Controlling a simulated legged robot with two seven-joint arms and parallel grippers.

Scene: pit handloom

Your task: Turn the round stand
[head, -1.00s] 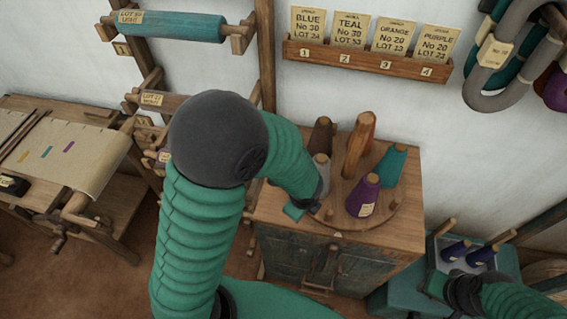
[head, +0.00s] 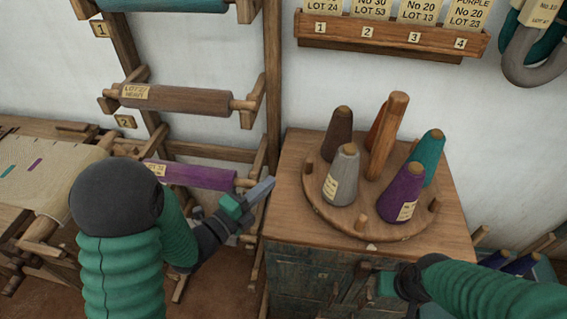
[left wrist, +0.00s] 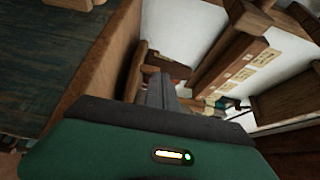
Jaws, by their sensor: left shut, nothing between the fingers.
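The round stand (head: 338,217) is a wooden disc with a tall post on the cabinet top. Cones of thread stand around the post: brown (head: 338,134), grey (head: 341,175), purple (head: 402,195) and teal (head: 433,155). An orange cone (head: 374,128) is partly hidden behind the post. My left gripper (head: 262,189) is shut and empty, left of the cabinet and apart from the stand. Its grey fingers (left wrist: 160,92) also show in the left wrist view. My right gripper (head: 366,282) is low before the cabinet front; its jaw state is unclear.
The wooden cabinet (head: 285,205) carries the stand. A rack with a brown roll (head: 172,98) and a purple roll (head: 192,175) is close to my left gripper. A numbered card shelf (head: 390,44) hangs on the wall behind. A loom (head: 45,172) stands at far left.

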